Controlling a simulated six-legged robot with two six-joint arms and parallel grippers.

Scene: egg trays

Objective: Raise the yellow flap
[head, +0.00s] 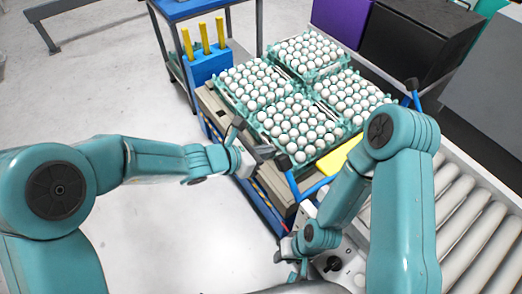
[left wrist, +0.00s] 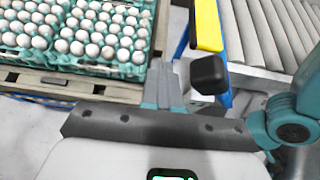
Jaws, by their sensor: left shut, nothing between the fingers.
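The yellow flap (head: 338,156) lies low between the egg trays and the roller conveyor, partly hidden behind my right arm in the head view. In the left wrist view, the yellow flap (left wrist: 207,24) is at the top right, along a blue bar (left wrist: 222,55) with a black end block (left wrist: 208,74). My left gripper (head: 268,151) is shut and empty, left of the flap and close to the black block, apart from the flap. Its closed fingers show in the left wrist view (left wrist: 167,84). My right gripper (head: 291,258) hangs low near the conveyor's end; its fingers are unclear.
Several green trays of white eggs (head: 262,112) sit on a wooden pallet (left wrist: 75,86) beside the flap. The roller conveyor (head: 470,215) runs along the right. A blue holder (head: 207,66) with yellow posts stands at the back left. The floor at left is clear.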

